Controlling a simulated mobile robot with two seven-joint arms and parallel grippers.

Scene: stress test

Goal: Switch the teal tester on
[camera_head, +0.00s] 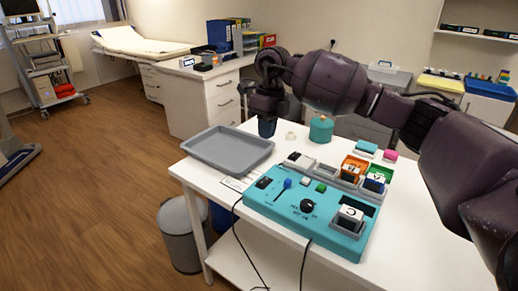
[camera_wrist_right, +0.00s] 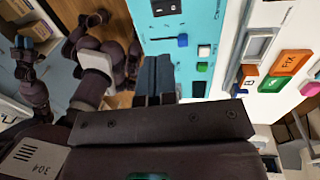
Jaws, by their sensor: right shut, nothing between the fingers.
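The teal tester (camera_head: 283,215) lies on the white table. Its top has a black square part (camera_head: 263,183) at the left that looks like a rocker switch, a blue-tipped lever (camera_head: 287,183), white and green buttons, a black knob (camera_head: 307,205) and a recess with a white block. The black part also shows in the wrist view (camera_wrist_right: 166,7). My right gripper (camera_head: 267,128) is shut and empty, fingers pointing down, above the table beyond the tester. In the wrist view its fingers (camera_wrist_right: 157,82) overlap the tester's edge; I see no contact. Purple links at the left seem to be my left arm; its jaws are unclear.
A grey tray (camera_head: 230,148) lies left of the tester. A teal canister (camera_head: 321,128), colored lettered blocks in holders and small blue and pink items stand behind it. Black cables hang over the table's front edge. A grey bin (camera_head: 184,235) stands below.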

